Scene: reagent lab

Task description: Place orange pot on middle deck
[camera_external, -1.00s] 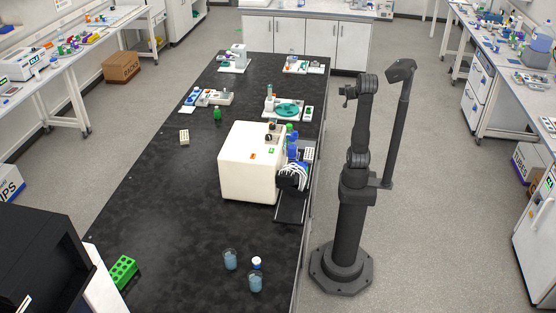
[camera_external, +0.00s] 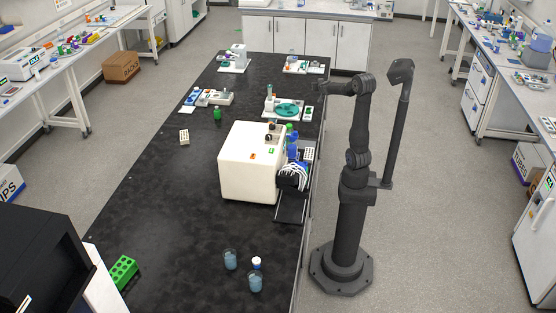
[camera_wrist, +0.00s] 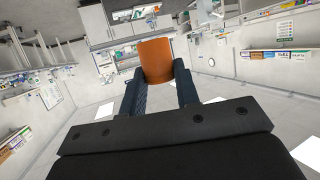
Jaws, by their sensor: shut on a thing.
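The orange pot (camera_wrist: 157,60) is between the two dark fingers of my gripper (camera_wrist: 157,82) in the wrist view, which are shut on it. In the external view my gripper (camera_external: 321,88) reaches left from the arm, near the right edge of the black bench; the pot is too small to make out there. A white deck with a teal round plate (camera_external: 287,110) lies on the bench, left of and below my gripper in the picture. Other small decks stand at the far end (camera_external: 234,68), at the far right (camera_external: 301,68) and to the left (camera_external: 212,98). Which is the middle deck is not certain.
A large white box-shaped instrument (camera_external: 250,165) stands mid-bench, with blue and green bottles at its right side. The bench's left middle is mostly clear.

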